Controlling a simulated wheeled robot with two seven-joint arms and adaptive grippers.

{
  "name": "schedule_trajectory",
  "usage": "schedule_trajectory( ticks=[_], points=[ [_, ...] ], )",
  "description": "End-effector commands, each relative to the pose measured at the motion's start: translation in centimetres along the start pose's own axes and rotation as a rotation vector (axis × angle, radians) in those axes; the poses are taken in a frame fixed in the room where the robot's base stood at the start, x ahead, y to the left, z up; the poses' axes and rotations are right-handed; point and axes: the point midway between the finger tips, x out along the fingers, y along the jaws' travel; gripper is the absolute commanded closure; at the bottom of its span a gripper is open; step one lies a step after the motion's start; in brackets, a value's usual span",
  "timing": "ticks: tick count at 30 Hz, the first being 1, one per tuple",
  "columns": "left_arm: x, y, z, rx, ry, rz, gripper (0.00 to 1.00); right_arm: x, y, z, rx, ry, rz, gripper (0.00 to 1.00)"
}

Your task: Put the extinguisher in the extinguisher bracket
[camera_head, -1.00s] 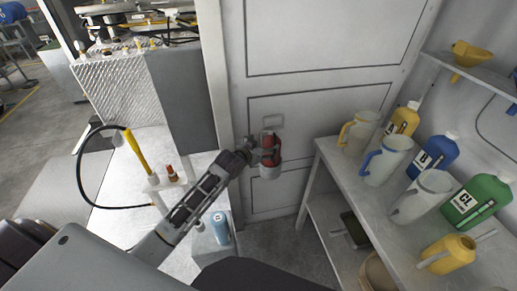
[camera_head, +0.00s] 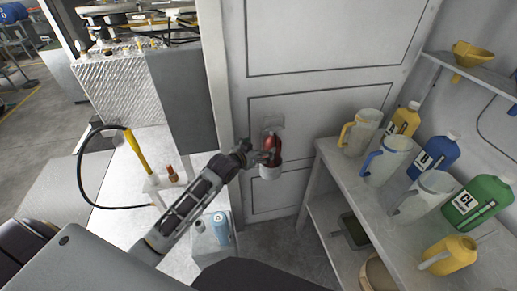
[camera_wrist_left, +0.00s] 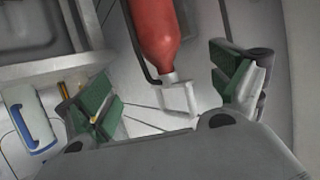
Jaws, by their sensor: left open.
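The red extinguisher (camera_head: 273,146) is upright against the white door, with its lower end in the pale cup of the extinguisher bracket (camera_head: 270,173). My right gripper is not in view.
A shelf bench (camera_head: 350,180) with jugs and oil bottles stands right of the door. Floor shows below the door.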

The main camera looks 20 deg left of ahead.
Motion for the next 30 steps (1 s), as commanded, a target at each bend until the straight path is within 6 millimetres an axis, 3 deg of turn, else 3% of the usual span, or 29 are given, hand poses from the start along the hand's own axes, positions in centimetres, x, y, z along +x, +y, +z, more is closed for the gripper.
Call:
schedule_trajectory(
  ticks=[11, 17, 20, 30],
  points=[
    [0.1, 0.1, 0.3, -0.001, -0.001, 0.000, 0.06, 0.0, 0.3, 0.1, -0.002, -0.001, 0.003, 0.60],
    [0.8, 1.1, 3.5, -0.005, -0.003, 0.003, 0.06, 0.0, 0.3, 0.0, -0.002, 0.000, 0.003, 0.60],
    [1.4, 2.1, 7.0, -0.007, -0.011, 0.003, 0.06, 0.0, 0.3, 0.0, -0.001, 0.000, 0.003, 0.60],
    [3.1, 3.0, 23.5, 0.001, -0.182, -0.021, 0.06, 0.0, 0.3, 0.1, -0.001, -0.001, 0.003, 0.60]
  ],
)
